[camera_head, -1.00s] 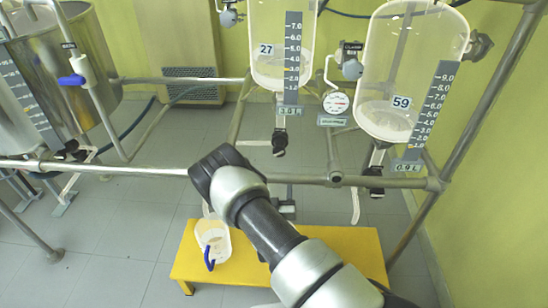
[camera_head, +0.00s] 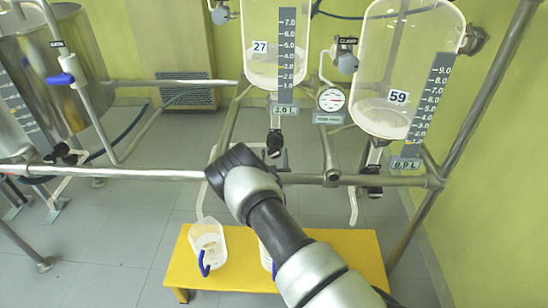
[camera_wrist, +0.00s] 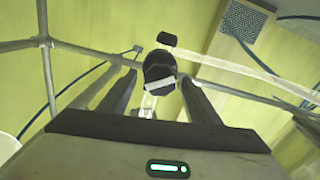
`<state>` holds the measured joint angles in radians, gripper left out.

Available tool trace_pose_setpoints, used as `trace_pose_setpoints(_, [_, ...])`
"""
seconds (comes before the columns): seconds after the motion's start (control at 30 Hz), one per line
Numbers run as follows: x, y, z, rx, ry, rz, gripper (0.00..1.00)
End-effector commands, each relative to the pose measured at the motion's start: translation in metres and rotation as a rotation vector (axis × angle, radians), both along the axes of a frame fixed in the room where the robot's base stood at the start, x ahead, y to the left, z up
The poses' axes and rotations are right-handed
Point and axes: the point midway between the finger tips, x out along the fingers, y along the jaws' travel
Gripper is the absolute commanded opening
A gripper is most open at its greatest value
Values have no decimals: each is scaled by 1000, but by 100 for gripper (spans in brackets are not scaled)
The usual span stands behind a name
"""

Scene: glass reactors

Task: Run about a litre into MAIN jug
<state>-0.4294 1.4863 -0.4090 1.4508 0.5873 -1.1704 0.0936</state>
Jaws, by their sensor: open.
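A clear jug (camera_head: 208,243) with a blue handle stands on the yellow stool (camera_head: 225,273) in the head view. A second jug (camera_head: 266,258) is mostly hidden behind my arm. I cannot read a MAIN label on either. Glass vessel 27 (camera_head: 274,70) has a 3.0 L plate and a dark outlet tap (camera_head: 275,141). The fingers are hidden in the head view.
A horizontal metal rail (camera_head: 330,179) runs close by my wrist. A round gauge (camera_head: 331,99) sits between the vessels. A clear outlet tube (camera_head: 353,207) hangs below vessel 59. Steel tanks (camera_head: 50,75) and a blue-handled valve (camera_head: 62,79) are at left.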

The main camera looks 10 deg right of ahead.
Motion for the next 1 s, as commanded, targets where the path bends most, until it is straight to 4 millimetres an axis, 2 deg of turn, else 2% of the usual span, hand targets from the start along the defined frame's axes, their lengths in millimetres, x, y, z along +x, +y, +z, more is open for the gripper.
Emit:
trace_pose_setpoints(0.1, [0,0,0,0,0,0,57])
trace_pose_setpoints(0.3, [-1,0,0,0,1,0,24])
trace_pose_setpoints(0.37, [-1,0,0,0,1,0,16])
trace_pose_setpoints(0.67, [-1,-1,-1,47,-8,-1,16])
trace_pose_setpoints(1.0, [-1,-2,0,262,-51,-3,16])
